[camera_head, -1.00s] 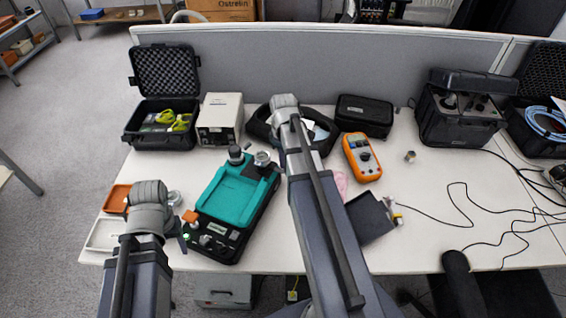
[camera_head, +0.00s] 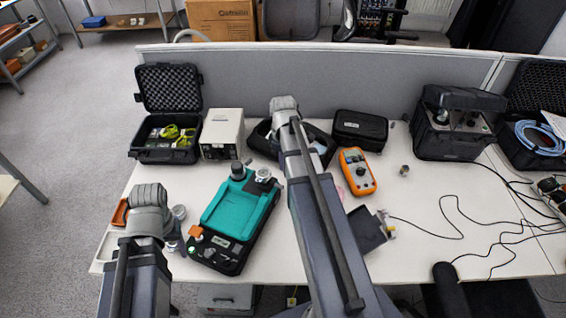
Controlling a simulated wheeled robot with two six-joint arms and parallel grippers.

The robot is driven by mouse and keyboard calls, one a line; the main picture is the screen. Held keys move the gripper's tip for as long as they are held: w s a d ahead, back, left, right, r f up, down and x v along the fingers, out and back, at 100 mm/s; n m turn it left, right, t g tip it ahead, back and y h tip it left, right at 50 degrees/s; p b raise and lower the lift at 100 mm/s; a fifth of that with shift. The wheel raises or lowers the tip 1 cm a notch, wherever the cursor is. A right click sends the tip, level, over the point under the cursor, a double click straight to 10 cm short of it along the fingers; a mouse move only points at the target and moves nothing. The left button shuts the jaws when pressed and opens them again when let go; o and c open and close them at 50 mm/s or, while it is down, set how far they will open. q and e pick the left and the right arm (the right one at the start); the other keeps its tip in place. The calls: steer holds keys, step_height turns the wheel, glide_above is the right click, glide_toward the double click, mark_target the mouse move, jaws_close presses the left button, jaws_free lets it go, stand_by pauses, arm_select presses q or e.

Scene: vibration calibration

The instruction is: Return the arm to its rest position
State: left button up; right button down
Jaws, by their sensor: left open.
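My left arm comes in at the lower left, and its gripper (camera_head: 174,243) points down beside the table's left front, largely hidden behind its own wrist. It is open, and I see nothing held in it. A teal-topped black calibration device (camera_head: 238,210) lies just to its right, with two small cylindrical metal parts at its far end. My right arm (camera_head: 318,205) stretches from the bottom centre to the middle of the white table (camera_head: 430,240). Its gripper is hidden beyond the arm's end.
An open black case (camera_head: 165,152) and a beige box (camera_head: 222,135) stand at the back left. An orange multimeter (camera_head: 357,171), a black pouch (camera_head: 360,130) and a small metal cylinder (camera_head: 405,170) lie right of my right arm. A grey partition (camera_head: 330,80) closes the back.

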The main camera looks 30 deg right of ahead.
steer(key=s+a+m, duration=0.1)
steer(key=s+a, duration=0.3)
steer(key=a, duration=0.5)
steer(key=s+a+m, duration=0.1)
steer(key=s+a, duration=0.3)
steer(key=a, duration=0.6)
steer(key=s+a+m+h, duration=0.1)
steer(key=s+a, duration=0.3)
steer(key=a, duration=0.5)
steer(key=shift+a, duration=0.4)
